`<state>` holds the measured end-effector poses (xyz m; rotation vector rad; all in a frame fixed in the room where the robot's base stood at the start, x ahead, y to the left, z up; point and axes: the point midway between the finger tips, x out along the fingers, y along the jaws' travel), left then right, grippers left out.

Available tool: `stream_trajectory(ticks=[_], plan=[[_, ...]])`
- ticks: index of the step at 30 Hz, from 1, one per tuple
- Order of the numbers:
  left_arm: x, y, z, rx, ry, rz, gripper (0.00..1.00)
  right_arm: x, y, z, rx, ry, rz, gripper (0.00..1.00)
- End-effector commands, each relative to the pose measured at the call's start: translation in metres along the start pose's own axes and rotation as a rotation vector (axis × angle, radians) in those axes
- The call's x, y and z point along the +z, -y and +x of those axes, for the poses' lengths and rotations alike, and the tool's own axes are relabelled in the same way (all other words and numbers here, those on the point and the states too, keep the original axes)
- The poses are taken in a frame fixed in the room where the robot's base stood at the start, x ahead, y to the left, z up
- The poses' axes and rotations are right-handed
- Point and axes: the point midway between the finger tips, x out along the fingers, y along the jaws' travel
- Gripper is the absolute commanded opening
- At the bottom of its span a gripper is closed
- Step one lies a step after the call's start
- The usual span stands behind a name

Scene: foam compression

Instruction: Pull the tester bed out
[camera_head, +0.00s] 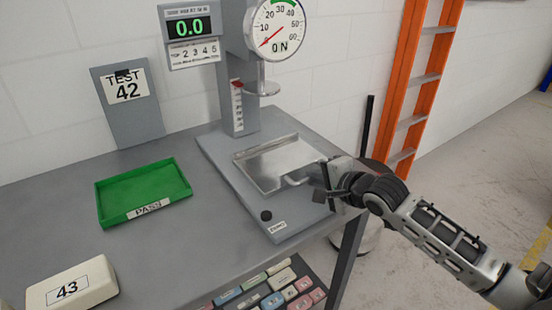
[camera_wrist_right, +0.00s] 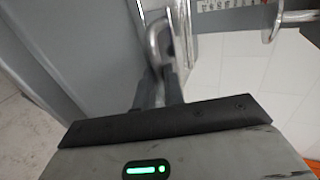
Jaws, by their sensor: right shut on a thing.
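The foam tester stands on the grey table, with its grey base (camera_head: 240,195), column (camera_head: 238,100), round dial (camera_head: 276,28) and green display reading 0.0 (camera_head: 188,27). The tester bed (camera_head: 270,163) is a shiny metal plate on the base, with a bar handle (camera_head: 298,181) on its right side. My right gripper (camera_head: 318,181) is at that handle, shut on it. In the right wrist view the handle (camera_wrist_right: 158,42) runs down between the two dark fingers (camera_wrist_right: 160,92). The fingertips are partly hidden in the head view. My left gripper is not in view.
A green PASS tray (camera_head: 140,190) lies left of the tester. A white block marked 43 (camera_head: 72,285) is at the front left, and a TEST 42 board (camera_head: 128,105) stands behind. An orange ladder (camera_head: 425,70) leans at the right.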

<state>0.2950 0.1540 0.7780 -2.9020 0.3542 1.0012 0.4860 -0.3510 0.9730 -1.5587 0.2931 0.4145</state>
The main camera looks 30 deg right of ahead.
Motion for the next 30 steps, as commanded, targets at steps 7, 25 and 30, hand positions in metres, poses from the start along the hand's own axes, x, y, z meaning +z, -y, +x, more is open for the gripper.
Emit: stream_trajectory(ticks=[7,25,30], plan=[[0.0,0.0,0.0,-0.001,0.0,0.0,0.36,0.0,-0.012,-0.021,0.004,-0.001,0.001,0.0],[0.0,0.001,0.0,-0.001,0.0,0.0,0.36,0.0,-0.035,-0.068,0.004,-0.001,0.003,0.0],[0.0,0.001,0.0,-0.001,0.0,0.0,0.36,0.0,-0.034,-0.068,0.001,0.0,0.002,0.4]])
